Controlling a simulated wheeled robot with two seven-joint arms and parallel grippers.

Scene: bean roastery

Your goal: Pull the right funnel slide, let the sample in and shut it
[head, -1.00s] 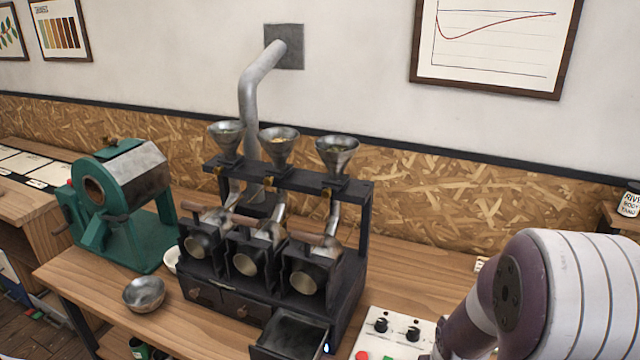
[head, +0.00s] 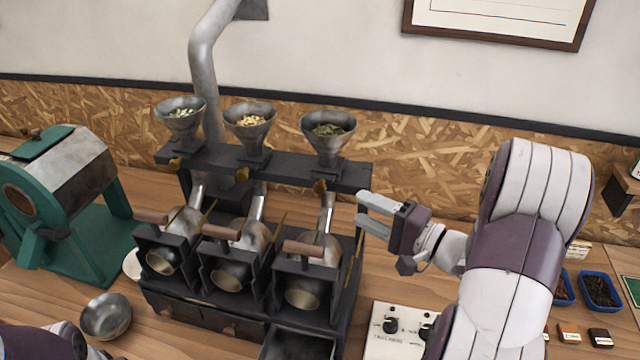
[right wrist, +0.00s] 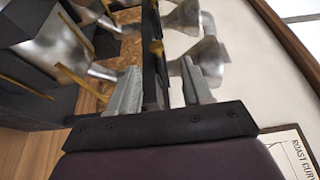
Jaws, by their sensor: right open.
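The right funnel (head: 328,135) holds greenish beans and stands on the dark rack (head: 270,165). Its slide shows as a small brass knob (head: 320,186) at the front of the rack, above the chute; a brass knob also shows between the fingers in the right wrist view (right wrist: 156,47). My right gripper (head: 361,208) is open and empty, just right of the rack's right end, with its fingers pointing left; its fingers also show in the right wrist view (right wrist: 160,68). It appears apart from the knob. My left gripper is out of view; only part of that arm shows at the lower left.
Two other funnels (head: 249,123) hold pale beans. Three roaster drums (head: 312,275) with wooden handles stand below. An open drawer (head: 297,345), a control panel (head: 395,325) and a metal bowl (head: 106,316) are near the front. A green machine (head: 75,200) stands left.

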